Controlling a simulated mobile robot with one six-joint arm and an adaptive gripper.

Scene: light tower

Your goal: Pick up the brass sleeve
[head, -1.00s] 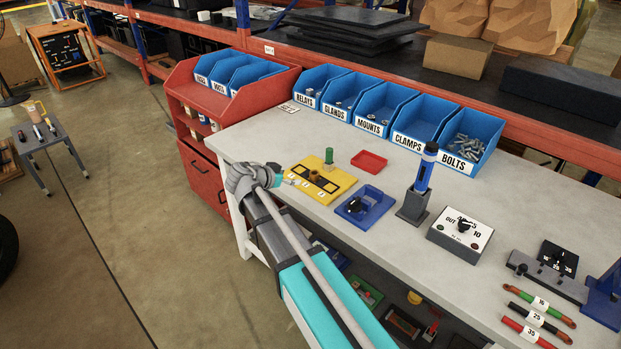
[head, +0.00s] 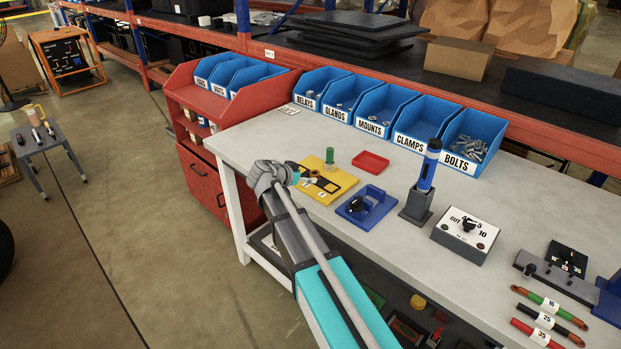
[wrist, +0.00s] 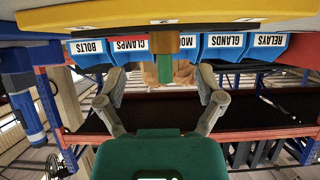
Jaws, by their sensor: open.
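The brass sleeve (head: 314,174) stands on the yellow board (head: 343,180) near the bench's front edge. It is small and partly hidden by my gripper in the head view. In the wrist view, which is upside down, the sleeve (wrist: 163,42) sits between the lines of my fingers, a little beyond the tips. My gripper (head: 300,177) is open and low beside the sleeve, on its left. In the wrist view both fingers of my gripper (wrist: 161,76) are spread wide with nothing between them. I cannot see any contact with the sleeve.
A green cylinder (head: 329,156) stands behind the sleeve; it also shows in the wrist view (wrist: 165,72). A red tray (head: 370,161) and a blue holder (head: 367,205) are to the right. Labelled blue bins (head: 373,109) line the back.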

